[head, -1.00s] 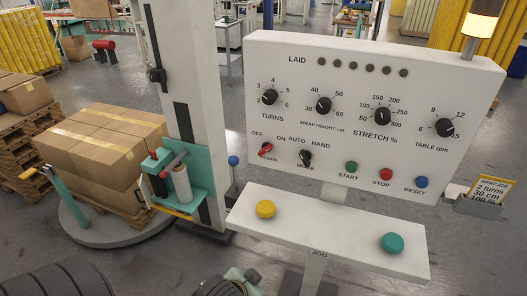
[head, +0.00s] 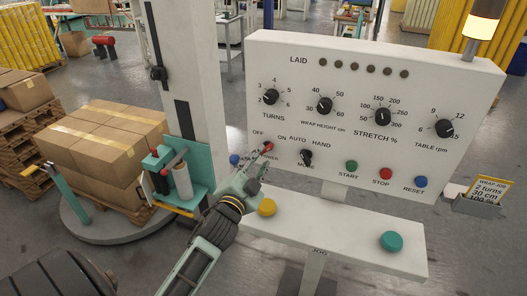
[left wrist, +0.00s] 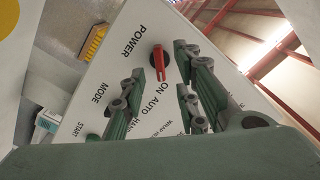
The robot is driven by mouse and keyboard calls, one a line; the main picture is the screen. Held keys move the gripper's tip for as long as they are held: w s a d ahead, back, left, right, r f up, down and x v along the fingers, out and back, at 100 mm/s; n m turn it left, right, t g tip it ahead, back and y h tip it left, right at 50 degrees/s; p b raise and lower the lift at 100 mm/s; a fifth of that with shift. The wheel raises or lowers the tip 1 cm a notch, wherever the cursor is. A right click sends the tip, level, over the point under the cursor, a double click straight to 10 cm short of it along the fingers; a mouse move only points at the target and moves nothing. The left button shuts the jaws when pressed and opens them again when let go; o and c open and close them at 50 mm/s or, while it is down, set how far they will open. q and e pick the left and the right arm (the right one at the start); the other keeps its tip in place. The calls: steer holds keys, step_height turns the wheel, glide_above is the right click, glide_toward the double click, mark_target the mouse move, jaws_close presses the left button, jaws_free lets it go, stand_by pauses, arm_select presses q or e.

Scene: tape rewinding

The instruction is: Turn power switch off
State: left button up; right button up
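The power switch (head: 267,147) is a black knob with a red pointer at the lower left of the white control panel (head: 470,90). Its labels OFF and ON stand above it, and the pointer leans toward ON. In the left wrist view the red pointer (left wrist: 159,64) also points toward the ON label. My left gripper (head: 258,168) is just below and in front of the switch. Its fingers are spread, with the switch showing between their tips in the wrist view. I cannot tell whether they touch it. My right gripper is not in view.
The mode knob (head: 305,157) sits close right of the switch. Green (head: 351,166), red (head: 384,173) and blue (head: 420,182) buttons are further right. Below is a shelf with a yellow button (head: 267,207) and a teal button (head: 392,241). Wrapped boxes (head: 110,140) stand left.

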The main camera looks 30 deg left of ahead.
mark_target(264, 152)
arm_select(q)
steer(key=p+x, duration=0.1)
steer(key=x, duration=0.4)
steer(key=shift+f, duration=0.1)
jaws_close()
